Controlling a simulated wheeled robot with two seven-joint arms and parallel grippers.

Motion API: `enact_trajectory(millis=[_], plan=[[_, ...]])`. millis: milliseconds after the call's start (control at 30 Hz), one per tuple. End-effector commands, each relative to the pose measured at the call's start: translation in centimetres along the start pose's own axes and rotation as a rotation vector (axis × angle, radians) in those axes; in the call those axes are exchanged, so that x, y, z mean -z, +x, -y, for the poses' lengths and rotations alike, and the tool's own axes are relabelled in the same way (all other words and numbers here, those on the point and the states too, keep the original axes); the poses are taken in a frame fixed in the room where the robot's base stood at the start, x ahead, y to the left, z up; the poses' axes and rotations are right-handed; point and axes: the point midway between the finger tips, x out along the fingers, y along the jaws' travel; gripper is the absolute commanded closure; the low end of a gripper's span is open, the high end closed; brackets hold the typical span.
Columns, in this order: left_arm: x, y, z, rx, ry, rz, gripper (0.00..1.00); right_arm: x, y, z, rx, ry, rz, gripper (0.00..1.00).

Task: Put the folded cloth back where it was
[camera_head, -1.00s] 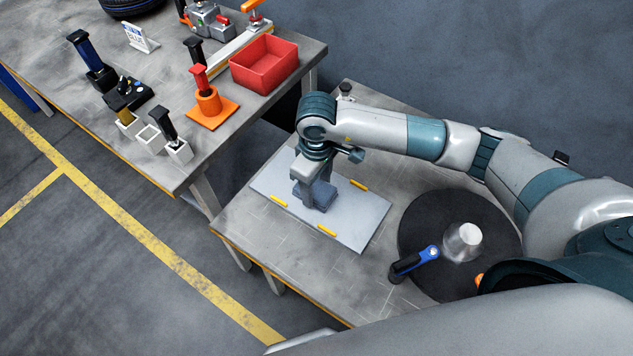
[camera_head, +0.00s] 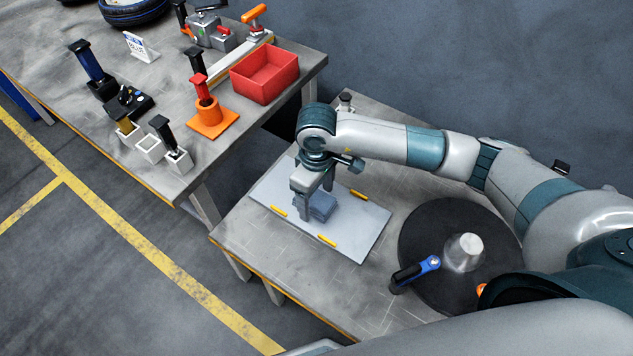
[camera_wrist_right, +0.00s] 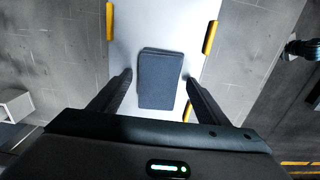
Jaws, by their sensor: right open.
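The folded cloth (camera_head: 322,207) is a small dark blue-grey stack lying flat on a light grey board with yellow edge marks (camera_head: 352,232). The wrist view shows the cloth (camera_wrist_right: 160,80) as a neat rectangle on the same board (camera_wrist_right: 150,25). My right gripper (camera_head: 313,198) is open over the board, pointing down at the cloth. In the wrist view its two fingers stand on either side of the cloth, with a gap on each side. Nothing is held. The height of the fingertips over the board is hard to tell. My left gripper is not in view.
On the same bench are a black round plate (camera_head: 420,222) with a metal cone (camera_head: 463,252) and a blue-black handled tool (camera_head: 415,272). The other table holds a red bin (camera_head: 265,72), an orange holder (camera_head: 211,117), white square holders (camera_head: 150,147) and a tyre (camera_head: 135,10).

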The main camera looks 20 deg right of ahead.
Motion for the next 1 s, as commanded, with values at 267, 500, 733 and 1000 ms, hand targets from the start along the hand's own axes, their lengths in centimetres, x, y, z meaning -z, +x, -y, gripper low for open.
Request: enact_trajectory(millis=[267,500,733,1000], plan=[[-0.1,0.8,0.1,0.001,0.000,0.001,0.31,0.1,-1.9,-0.1,-0.002,-0.002,-0.004,0.30],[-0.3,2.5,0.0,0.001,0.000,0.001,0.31,0.1,-5.7,-0.1,-0.003,-0.001,-0.005,0.30],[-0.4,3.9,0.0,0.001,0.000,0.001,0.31,0.1,-9.4,-0.1,-0.003,-0.001,-0.003,0.30],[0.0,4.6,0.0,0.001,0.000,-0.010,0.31,0.0,-11.8,0.0,-0.001,0.000,-0.001,0.30]])
